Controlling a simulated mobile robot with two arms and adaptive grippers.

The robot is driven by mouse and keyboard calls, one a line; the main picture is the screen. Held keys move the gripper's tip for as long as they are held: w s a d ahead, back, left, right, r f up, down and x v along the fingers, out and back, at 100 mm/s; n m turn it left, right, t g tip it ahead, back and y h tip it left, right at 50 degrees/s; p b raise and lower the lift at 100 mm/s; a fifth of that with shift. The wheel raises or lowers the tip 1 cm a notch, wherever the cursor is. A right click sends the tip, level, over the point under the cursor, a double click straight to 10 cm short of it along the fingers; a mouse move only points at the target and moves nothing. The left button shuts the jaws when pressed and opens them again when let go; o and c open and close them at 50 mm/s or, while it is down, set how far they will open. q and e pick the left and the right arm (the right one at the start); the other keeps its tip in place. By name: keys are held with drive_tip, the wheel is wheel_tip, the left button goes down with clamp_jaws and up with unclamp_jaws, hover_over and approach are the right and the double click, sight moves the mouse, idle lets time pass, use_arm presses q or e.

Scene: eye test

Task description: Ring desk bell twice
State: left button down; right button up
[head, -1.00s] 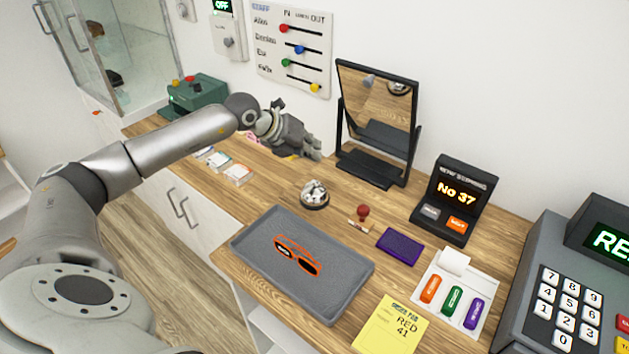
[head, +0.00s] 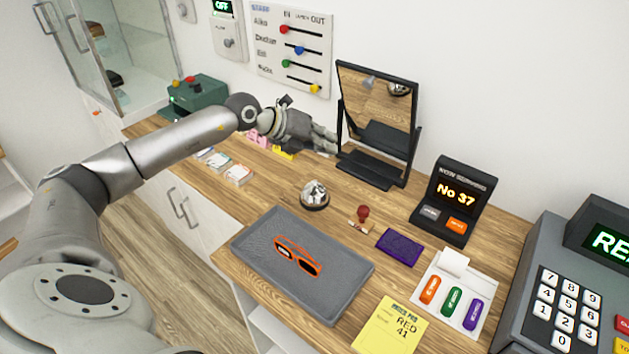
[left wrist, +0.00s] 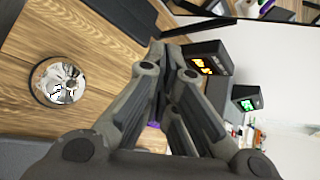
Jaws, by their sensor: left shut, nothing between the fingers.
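The desk bell (head: 314,193) is a shiny silver dome on a dark round base. It stands on the wooden counter behind the grey tray. It also shows in the left wrist view (left wrist: 58,82), at the left. My left gripper (head: 334,143) is shut and empty. In the head view it hangs above the counter, behind the bell and just left of the mirror, apart from the bell. The left wrist view shows its fingers (left wrist: 172,62) together. My right gripper is not in view.
The grey tray (head: 252,247) holds orange glasses (head: 298,256). A framed mirror (head: 378,100) stands close to my left gripper. Card stacks (head: 238,174) lie left of the bell.

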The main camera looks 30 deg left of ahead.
use_arm(q)
drive_tip(key=w+d+r+n+t+h+p, duration=0.1)
drive_tip(key=w+r+n+t+h, duration=0.15)
drive_tip(key=r, duration=0.45)
drive_tip(key=w+d+r+n+t+h, duration=0.1)
drive_tip(key=d+r+t, duration=0.15)
drive_tip(key=r, duration=0.35)
drive_tip(key=w+a+r+n+t+y+p, duration=0.2)
drive_tip(key=w+a+r+n+t+y, duration=0.15)
drive_tip(key=a+n+t+y, duration=0.35)
drive_tip(key=s+a+f+n+g+y+p, duration=0.1)
drive_tip(key=s+a+f+n+g+y, duration=0.15)
drive_tip(key=a+f+n+g, duration=0.5)
drive_tip(key=s+d+f+m+g+h+p, duration=0.1)
drive_tip(key=s+d+f+g+h, duration=0.3)
drive_tip(key=s+d+f+g, duration=0.2)
drive_tip(key=d+f, duration=0.2)
drive_tip(key=d, duration=0.1)
drive_tip(key=shift+s+d+f+h, duration=0.2)
drive_tip(key=shift+h, duration=0.1)
